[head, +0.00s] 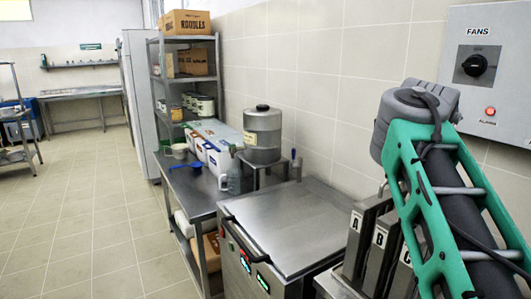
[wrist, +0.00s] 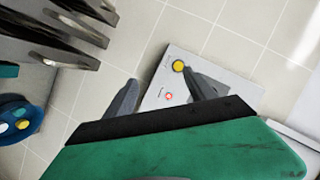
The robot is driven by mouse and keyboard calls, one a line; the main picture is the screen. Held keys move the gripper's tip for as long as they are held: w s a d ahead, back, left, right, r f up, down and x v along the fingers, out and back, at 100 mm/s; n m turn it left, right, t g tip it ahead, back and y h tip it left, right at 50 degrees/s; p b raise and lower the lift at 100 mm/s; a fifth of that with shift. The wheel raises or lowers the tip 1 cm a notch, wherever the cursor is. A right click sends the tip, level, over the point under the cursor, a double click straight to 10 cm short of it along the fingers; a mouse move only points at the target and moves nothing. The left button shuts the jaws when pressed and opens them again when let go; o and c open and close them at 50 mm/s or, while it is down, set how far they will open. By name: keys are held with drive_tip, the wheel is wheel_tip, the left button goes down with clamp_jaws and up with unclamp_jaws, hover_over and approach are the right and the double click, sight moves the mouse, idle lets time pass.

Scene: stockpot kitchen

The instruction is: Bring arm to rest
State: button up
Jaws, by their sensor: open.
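My arm, with green links, rises at the right of the head view and stands in front of the tiled wall. My gripper (wrist: 160,77) shows in the wrist view with its two grey fingers spread apart and nothing between them. Beyond the fingers is a light grey panel (wrist: 225,93) with a yellow round part (wrist: 178,66) and a small red lamp (wrist: 169,96). My gripper's fingers do not show clearly in the head view.
A FANS control box (head: 480,95) with a black knob hangs on the wall behind my arm. Lettered metal holders (head: 370,240) stand close to my arm. The floor (head: 85,200) at left is clear.

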drive_tip(key=s+a+f+n+g+y+p, duration=0.1)
drive_tip(key=s+a+f+n+y, duration=0.15)
drive_tip(key=a+f+n, duration=0.6)
drive_tip(key=s+a+f+n+g+y+p, duration=0.15)
drive_tip(key=a+f+n+y, duration=0.35)
drive_tip(key=f, duration=0.7)
drive_tip(key=s+a+f+n+g+y+p, duration=0.1)
drive_tip(key=s+a+f+n+g, duration=0.1)
drive_tip(key=s+a+f, duration=0.4)
drive_tip(key=s+a+f+n+g+y, duration=0.1)
drive_tip(key=s+a+f+n+g, duration=0.2)
drive_tip(key=f, duration=0.9)
drive_tip(key=s+a+n, duration=0.1)
drive_tip(key=s+a, duration=0.2)
drive_tip(key=s, duration=0.2)
drive_tip(key=shift+s+p, duration=0.35)
drive_tip(key=shift+a+n+y, duration=0.1)
drive_tip(key=shift+n+y, duration=0.15)
